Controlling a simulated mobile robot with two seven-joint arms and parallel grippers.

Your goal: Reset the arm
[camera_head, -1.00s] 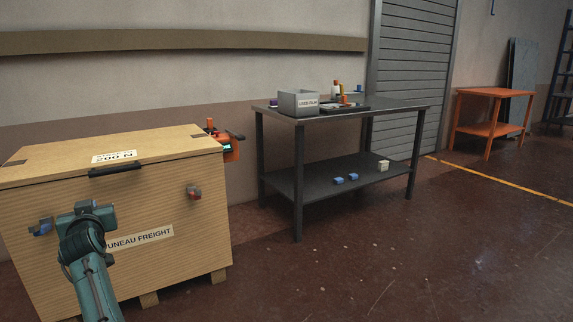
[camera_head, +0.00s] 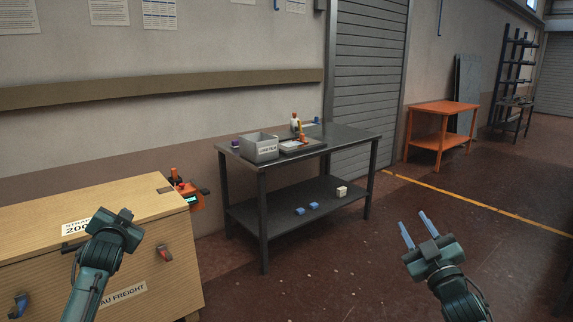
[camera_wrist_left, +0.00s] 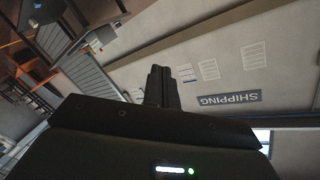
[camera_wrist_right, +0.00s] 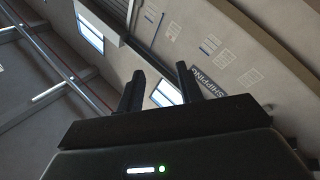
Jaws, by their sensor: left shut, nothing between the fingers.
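My left gripper (camera_head: 118,216) is in front of the wooden crate in the head view. In the left wrist view its fingers (camera_wrist_left: 161,86) are together with nothing between them. My right gripper (camera_head: 412,229) is over the open floor at the lower right of the head view. Its two blue-grey fingers are apart and empty. The right wrist view also shows its fingers (camera_wrist_right: 160,85) spread, with the wall and ceiling beyond. Neither gripper touches anything.
The wooden crate (camera_head: 140,196) stands at the lower left, with an orange tool (camera_head: 191,197) at its far corner. A dark metal table (camera_head: 340,139) holds a grey bin (camera_head: 259,147). An orange table (camera_head: 442,107) stands farther back. The floor at the right is clear.

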